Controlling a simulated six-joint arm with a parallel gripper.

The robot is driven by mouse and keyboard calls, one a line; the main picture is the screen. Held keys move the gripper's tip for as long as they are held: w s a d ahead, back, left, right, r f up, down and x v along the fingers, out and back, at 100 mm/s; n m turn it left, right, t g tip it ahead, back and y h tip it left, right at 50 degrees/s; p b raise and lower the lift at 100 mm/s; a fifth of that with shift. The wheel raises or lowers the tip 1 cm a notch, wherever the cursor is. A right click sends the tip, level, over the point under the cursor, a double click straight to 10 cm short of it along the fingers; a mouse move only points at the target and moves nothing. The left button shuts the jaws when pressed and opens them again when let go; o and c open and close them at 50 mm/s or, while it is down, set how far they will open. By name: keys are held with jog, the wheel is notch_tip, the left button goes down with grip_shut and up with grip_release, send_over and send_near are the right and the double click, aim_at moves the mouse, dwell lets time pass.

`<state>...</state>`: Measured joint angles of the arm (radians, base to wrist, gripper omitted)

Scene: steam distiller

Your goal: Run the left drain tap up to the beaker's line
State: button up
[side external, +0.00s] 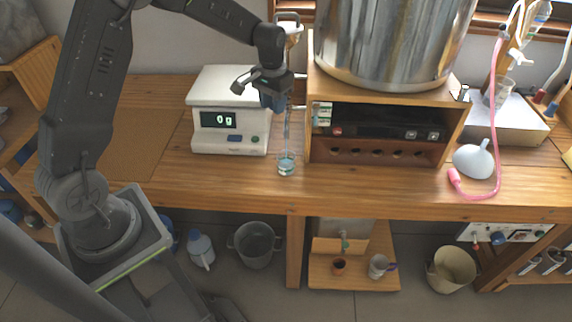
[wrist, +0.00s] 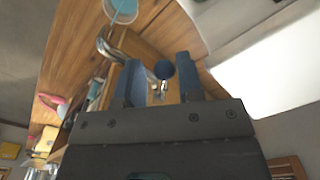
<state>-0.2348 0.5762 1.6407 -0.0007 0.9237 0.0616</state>
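A small clear beaker (side external: 286,165) stands on the wooden bench below the left drain tap, with pale blue liquid in it. A thin blue stream (side external: 287,130) falls into it. The beaker also shows at the top of the wrist view (wrist: 121,10). Its line and the exact level are too small to read. My gripper (side external: 273,100) is at the tap, left of the distiller. In the wrist view its blue fingers (wrist: 162,78) stand apart, with the tap's round blue knob (wrist: 165,70) between them. The bent metal spout (wrist: 108,46) shows beyond the left finger.
A white scale (side external: 228,112) reading 0 g stands close left of the tap. The wooden distiller housing (side external: 376,160) with a large steel pot (side external: 390,40) stands close right. The bench front around the beaker is clear. A pink hose (side external: 495,120) lies far right.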

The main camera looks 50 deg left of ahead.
jog(key=shift+d, duration=0.25)
notch_tip(320, 180, up, 7)
jog(key=shift+d, duration=0.35)
dwell(0.7)
jog(key=s+d+r+m+t, duration=0.1)
jog(key=s+d+r, duration=0.2)
jog(key=s+r, duration=0.3)
jog(key=s+d+r+t, duration=0.2)
jog(key=s+d+r, duration=0.15)
jog(key=s, duration=0.35)
jog(key=s+d+m+t, duration=0.1)
jog(key=s+d+t, duration=0.1)
jog(key=s, duration=1.1)
jog(key=shift+s+d+f+t, duration=0.2)
jog(key=shift+s+d+t, duration=0.1)
jog(key=shift+d, duration=0.4)
